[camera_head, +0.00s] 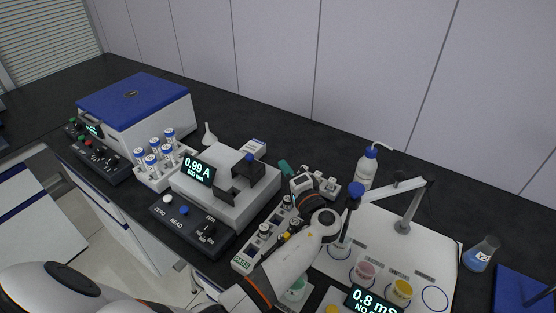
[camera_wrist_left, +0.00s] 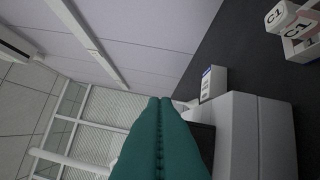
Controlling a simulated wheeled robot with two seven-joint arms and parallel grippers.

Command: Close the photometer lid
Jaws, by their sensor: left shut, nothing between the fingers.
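The photometer (camera_head: 212,200) is a white box with a lit display (camera_head: 199,170) reading 0.99 A, left of the middle in the head view. My left gripper (camera_head: 285,167) has teal fingers, shut and empty, just right of the photometer and apart from the lid in the picture. In the left wrist view the shut fingers (camera_wrist_left: 160,100) point toward the wall and hide part of a white body beside them. My right gripper is out of view.
A blue-topped machine (camera_head: 135,100) and a rack of vials (camera_head: 157,165) stand to the left. A small labelled box (camera_head: 253,148) is behind the photometer. A tray with bottles (camera_head: 265,235), a wash bottle (camera_head: 367,168) and a white station with a jointed arm (camera_head: 403,226) are right.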

